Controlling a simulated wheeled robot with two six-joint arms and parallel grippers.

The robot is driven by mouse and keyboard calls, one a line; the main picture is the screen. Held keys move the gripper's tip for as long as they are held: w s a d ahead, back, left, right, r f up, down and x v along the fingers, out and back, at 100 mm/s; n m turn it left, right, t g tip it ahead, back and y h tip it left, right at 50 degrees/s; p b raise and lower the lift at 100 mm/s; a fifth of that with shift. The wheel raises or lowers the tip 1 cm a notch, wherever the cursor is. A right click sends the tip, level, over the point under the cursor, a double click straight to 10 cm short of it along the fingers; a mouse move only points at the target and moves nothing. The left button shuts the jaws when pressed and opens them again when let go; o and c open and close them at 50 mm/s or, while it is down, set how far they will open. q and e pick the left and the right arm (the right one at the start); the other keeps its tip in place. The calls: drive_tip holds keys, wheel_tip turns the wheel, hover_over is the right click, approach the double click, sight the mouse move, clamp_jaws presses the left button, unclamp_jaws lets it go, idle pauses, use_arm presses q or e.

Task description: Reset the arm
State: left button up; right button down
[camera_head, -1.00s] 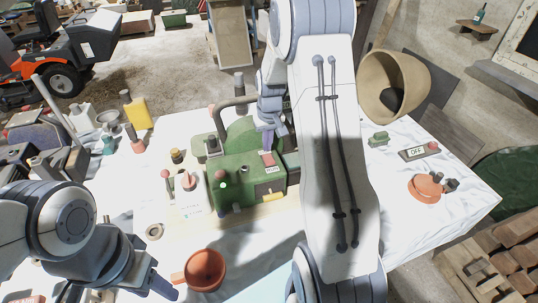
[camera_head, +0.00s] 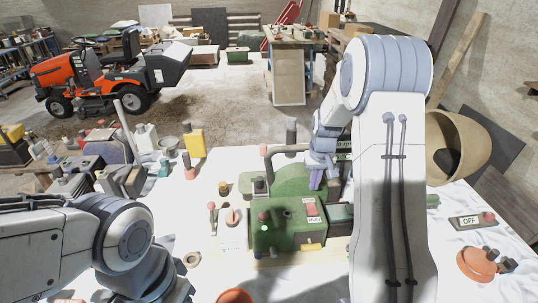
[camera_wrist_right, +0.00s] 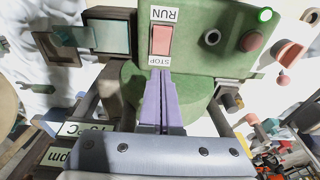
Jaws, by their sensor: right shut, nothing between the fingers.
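My right arm crosses the head view from the right. Its gripper (camera_head: 317,178) is over the back of the green machine (camera_head: 280,238). In the right wrist view the gripper's purple-grey fingers (camera_wrist_right: 160,74) are shut together and empty. Their tips appear just below the red rocker switch (camera_wrist_right: 161,42), marked RUN and STOP, on the green panel (camera_wrist_right: 205,62). I cannot tell whether they touch it. The switch also shows in the head view (camera_head: 311,208). My left arm is at lower left in the head view; its gripper is out of frame.
An OFF-labelled box (camera_head: 470,222) and a terracotta-coloured item (camera_head: 478,264) lie on the white-covered table at right. A yellow bottle (camera_head: 194,143) and other containers stand at left. A tan drum-like shell (camera_head: 432,125) is behind my right arm. An orange mower (camera_head: 70,78) stands beyond.

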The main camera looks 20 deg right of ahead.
drive_tip(key=s+a+r+n+y+b, duration=0.1)
drive_tip(key=s+a+n+b, duration=0.2)
drive_tip(key=a, duration=0.8)
drive_tip(key=s+a+n+b, duration=0.25)
drive_tip(key=s+a, duration=0.35)
drive_tip(key=a, duration=0.4)
drive_tip(key=s+a+f+n+g+b, duration=0.1)
drive_tip(key=s+a, duration=0.3)
drive_tip(key=s, duration=0.6)
drive_tip(key=s+a+f+n+b, duration=0.1)
drive_tip(key=s+a+n+b, duration=0.2)
drive_tip(key=s, duration=0.7)
drive_tip(key=shift+a+f+n+g+b, duration=0.3)
drive_tip(key=shift+a+n+g+b, duration=0.1)
drive_tip(key=shift+a+b, duration=0.3)
